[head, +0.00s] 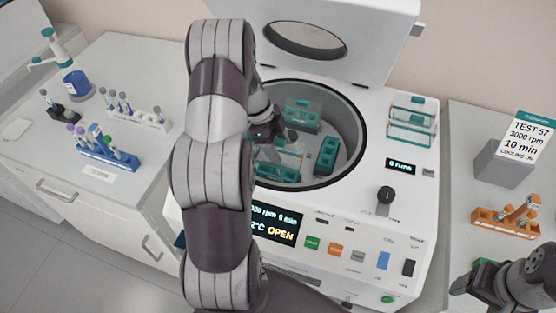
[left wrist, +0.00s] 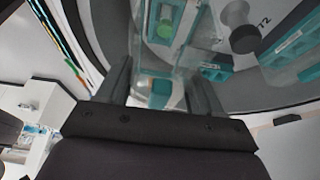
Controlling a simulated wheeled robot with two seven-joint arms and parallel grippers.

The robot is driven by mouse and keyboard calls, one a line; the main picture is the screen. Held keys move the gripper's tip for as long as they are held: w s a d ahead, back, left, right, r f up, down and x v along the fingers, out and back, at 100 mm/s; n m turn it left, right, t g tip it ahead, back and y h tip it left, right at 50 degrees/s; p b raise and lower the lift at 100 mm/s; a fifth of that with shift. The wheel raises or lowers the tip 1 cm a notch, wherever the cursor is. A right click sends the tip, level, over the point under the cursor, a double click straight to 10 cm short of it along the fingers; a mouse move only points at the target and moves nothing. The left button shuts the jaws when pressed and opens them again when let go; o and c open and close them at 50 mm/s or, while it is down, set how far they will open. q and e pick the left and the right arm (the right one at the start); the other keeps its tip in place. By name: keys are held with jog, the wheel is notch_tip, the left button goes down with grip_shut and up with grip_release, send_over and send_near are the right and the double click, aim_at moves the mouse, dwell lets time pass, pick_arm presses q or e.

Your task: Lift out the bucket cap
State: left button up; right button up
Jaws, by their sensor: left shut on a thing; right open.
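The centrifuge bowl (head: 348,118) is open and holds several teal buckets. My left gripper (head: 268,132) reaches into the bowl, partly hidden by my arm. In the left wrist view its fingers (left wrist: 160,92) are shut on a clear bucket cap (left wrist: 155,60), with a teal bucket and a green tube top showing through or beyond it. In the head view a clear and teal piece (head: 278,162) shows below the gripper; whether the cap is clear of its bucket I cannot tell. My right gripper (head: 484,282) is open at the lower right.
Two clear caps with teal edges (head: 411,118) lie on the centrifuge's right top. The raised lid (head: 370,45) stands behind the bowl. Tube racks (head: 107,152) stand on the left bench. An orange rack (head: 505,217) and a grey block (head: 502,165) are on the right bench.

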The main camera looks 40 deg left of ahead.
pick_arm(q)
notch_tip(320, 180, up, 2)
jog(key=shift+r, duration=0.15)
jog(key=shift+r+p, duration=1.25)
jog(key=shift+r, duration=1.25)
